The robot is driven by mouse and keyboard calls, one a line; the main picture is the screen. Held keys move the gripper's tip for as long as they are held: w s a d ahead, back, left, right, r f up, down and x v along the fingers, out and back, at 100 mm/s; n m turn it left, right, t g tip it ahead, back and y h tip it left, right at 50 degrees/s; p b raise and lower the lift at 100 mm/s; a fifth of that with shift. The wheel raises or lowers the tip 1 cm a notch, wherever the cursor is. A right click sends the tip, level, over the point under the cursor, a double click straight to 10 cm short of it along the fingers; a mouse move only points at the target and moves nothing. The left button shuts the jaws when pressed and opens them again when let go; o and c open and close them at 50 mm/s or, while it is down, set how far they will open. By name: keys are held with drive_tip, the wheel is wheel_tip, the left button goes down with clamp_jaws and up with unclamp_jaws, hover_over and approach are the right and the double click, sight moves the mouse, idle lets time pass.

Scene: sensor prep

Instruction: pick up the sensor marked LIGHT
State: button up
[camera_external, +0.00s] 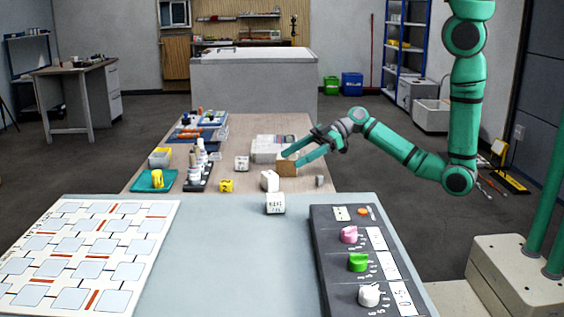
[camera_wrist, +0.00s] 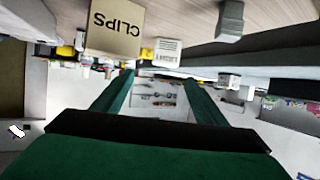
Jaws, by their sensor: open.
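My gripper (camera_external: 290,158) is open and empty above the far table, near a brown box. In the wrist view its two green fingers (camera_wrist: 156,78) are spread with nothing between them. Small white blocks with dark lettering stand on the surfaces: one (camera_external: 275,203) at the edge of the near table, one (camera_external: 269,180) just behind it, and one (camera_external: 241,163) farther back. A yellow block (camera_external: 226,185) stands to their left. The lettering is too small to read, so I cannot tell which is marked LIGHT. The wrist view looks upside down and shows a white lettered block (camera_wrist: 167,52).
The brown box (camera_external: 287,166), marked CLIPS in the wrist view (camera_wrist: 113,28), stands beside a white box (camera_external: 268,143). A small grey block (camera_external: 319,180) is to the right. A knob panel (camera_external: 322,262) and a grid board (camera_external: 168,215) flank clear near-table space.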

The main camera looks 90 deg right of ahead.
sight(273, 173)
drive_tip(key=shift+s+f, duration=0.1)
drive_tip(key=shift+s, duration=0.1)
drive_tip(key=shift+a, duration=0.15)
drive_tip(key=x, duration=1)
drive_tip(key=shift+w+a+f, duration=0.15)
drive_tip(key=shift+a+f, duration=0.05)
drive_tip(key=shift+a, duration=0.15)
drive_tip(key=c, duration=1.2)
